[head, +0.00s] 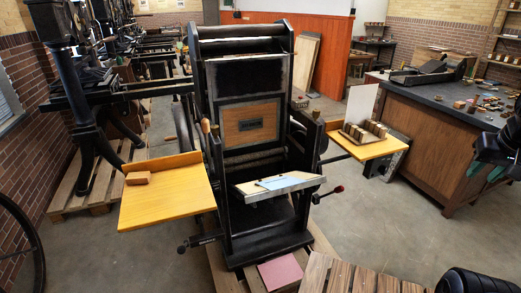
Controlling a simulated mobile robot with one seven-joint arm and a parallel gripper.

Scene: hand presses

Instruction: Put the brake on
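A tall black hand press (245,105) stands upright in the middle of the head view. A lever with a red knob (338,189) sticks out from its lower right side. A rod with a black knob (182,249) sticks out at its lower left. No label shows which one is the brake. My gripper (485,170) is at the right edge, partly cut off. Its two teal fingertips look apart, with nothing seen between them. It is well to the right of the press and touches neither lever.
A smaller yellow shelf (375,148) holds several blocks at right. A large workbench (440,130) stands far right. Slatted wood (350,277) lies in front. Floor right of the press is clear.

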